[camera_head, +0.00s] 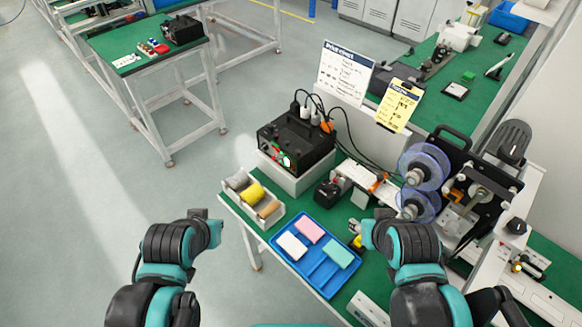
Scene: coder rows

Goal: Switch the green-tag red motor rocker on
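A black control box (296,143) stands on a white stand near the middle of the head view. Its front bears small red and green marks (284,158). The individual rockers and tags are too small to tell apart, and I cannot read a rocker's position. My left gripper (212,231) is left of the green table's front edge, over the floor, apart from the box. My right gripper (361,233) is to the right of the blue tray, lower right of the box and apart from it. Neither gripper's finger opening shows clearly.
A cream bin with rolls (238,182) and a blue tray (283,257) with coloured blocks lie in front of the box. The coder machine with clear reels (423,165) stands at right. Black cables (352,140) run from the box. Signs (346,72) stand behind.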

